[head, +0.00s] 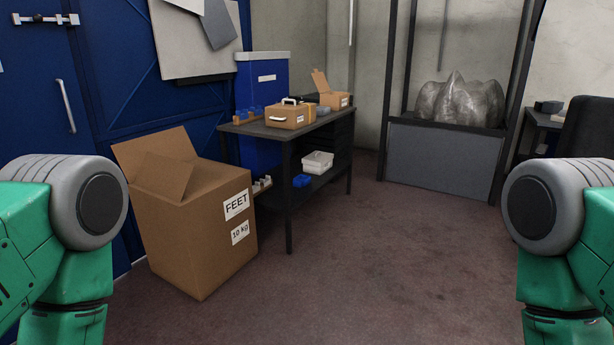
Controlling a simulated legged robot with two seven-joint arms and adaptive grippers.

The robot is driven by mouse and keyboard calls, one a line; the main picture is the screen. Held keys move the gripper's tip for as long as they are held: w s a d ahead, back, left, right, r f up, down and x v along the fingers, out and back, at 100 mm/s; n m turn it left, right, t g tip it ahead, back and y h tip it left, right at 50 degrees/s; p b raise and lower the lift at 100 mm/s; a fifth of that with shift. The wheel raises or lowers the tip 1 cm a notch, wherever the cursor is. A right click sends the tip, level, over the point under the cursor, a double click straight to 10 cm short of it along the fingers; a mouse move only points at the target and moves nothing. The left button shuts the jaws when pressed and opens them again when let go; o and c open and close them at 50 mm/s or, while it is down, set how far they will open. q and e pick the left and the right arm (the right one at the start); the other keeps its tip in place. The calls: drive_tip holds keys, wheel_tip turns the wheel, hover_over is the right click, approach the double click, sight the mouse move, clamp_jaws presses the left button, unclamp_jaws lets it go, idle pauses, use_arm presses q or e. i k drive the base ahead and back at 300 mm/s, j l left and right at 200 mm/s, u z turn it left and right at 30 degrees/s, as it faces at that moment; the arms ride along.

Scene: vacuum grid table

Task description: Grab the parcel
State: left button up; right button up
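Several cardboard boxes show, and I cannot tell which one is the parcel. A large open box (193,240) labelled "FEET" and "10 kg" stands on the floor at the left. A small brown box (290,115) with a handle and a white label sits on the dark table (295,134). Behind it on the same table is a small box with a raised flap (335,98). All are well beyond my arms. My two green and grey arms show at the left and right edges, but neither gripper is in view.
A tall blue bin (262,82) stands behind the table. White (318,162) and blue (301,181) containers lie on the lower shelf. A rack with a grey wrapped lump (457,101) stands at the back. A dark chair (590,130) is at the right. The middle floor (370,250) is clear.

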sight(292, 114)
drive_tip(key=i, duration=2.25)
